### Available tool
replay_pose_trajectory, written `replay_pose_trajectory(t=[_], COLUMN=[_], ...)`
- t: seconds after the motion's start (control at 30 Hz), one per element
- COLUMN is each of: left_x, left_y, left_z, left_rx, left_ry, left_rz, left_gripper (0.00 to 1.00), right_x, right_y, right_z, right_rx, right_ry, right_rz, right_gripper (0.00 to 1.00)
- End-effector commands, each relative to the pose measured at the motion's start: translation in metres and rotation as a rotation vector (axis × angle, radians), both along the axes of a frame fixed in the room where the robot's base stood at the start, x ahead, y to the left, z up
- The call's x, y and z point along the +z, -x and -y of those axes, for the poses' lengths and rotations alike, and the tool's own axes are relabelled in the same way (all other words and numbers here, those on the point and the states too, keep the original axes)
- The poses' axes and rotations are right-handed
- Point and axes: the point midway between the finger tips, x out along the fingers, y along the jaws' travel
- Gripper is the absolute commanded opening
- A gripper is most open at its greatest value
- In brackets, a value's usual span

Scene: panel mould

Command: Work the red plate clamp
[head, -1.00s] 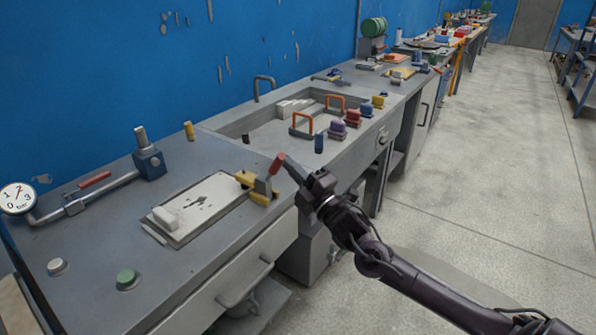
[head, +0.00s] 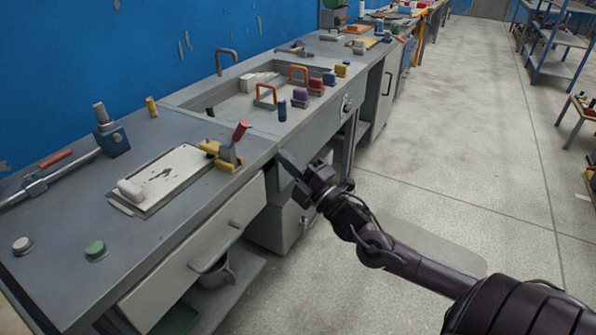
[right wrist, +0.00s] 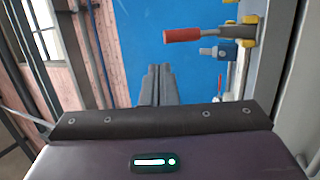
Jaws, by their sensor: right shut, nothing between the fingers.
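The plate clamp has a red-tipped handle (head: 240,132) standing up and leaning right from a yellow base (head: 212,149). It sits at the right end of a pale plate (head: 172,176) on the grey bench. In the right wrist view the red handle (right wrist: 183,35) lies right of and above my fingers, with yellow clamp parts (right wrist: 247,22) beyond it. My right gripper (head: 284,157) is shut and empty, off the bench's front edge, right of the handle and apart from it. It also shows in the right wrist view (right wrist: 158,70). My left gripper is not in view.
A blue valve block (head: 113,139) with a pipe and red lever (head: 55,158) stands behind the plate. Green (head: 96,248) and white (head: 22,245) buttons are at front left.

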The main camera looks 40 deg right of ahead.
Motion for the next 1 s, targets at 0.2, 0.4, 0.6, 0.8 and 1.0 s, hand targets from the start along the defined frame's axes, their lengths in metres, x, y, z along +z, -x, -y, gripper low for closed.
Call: replay_pose_trajectory(t=[0.2,0.4,0.6,0.8,1.0], left_x=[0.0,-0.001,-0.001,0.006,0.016], left_y=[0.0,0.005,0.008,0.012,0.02], left_z=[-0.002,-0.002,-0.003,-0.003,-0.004], left_rx=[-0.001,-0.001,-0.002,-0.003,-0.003], left_ry=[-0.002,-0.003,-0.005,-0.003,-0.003], left_rz=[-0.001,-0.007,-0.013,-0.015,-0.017], left_gripper=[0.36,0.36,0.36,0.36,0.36], right_x=[-0.009,-0.01,-0.014,-0.085,-0.228], right_y=[0.022,0.029,0.028,0.023,0.049], right_z=[0.004,0.005,0.008,0.048,0.092], right_rx=[0.0,0.001,-0.006,-0.104,-0.271], right_ry=[-0.001,-0.001,-0.006,-0.113,-0.334], right_rz=[-0.003,0.0,-0.011,-0.182,-0.496], right_gripper=[0.0,0.0,0.0,0.0,0.0])
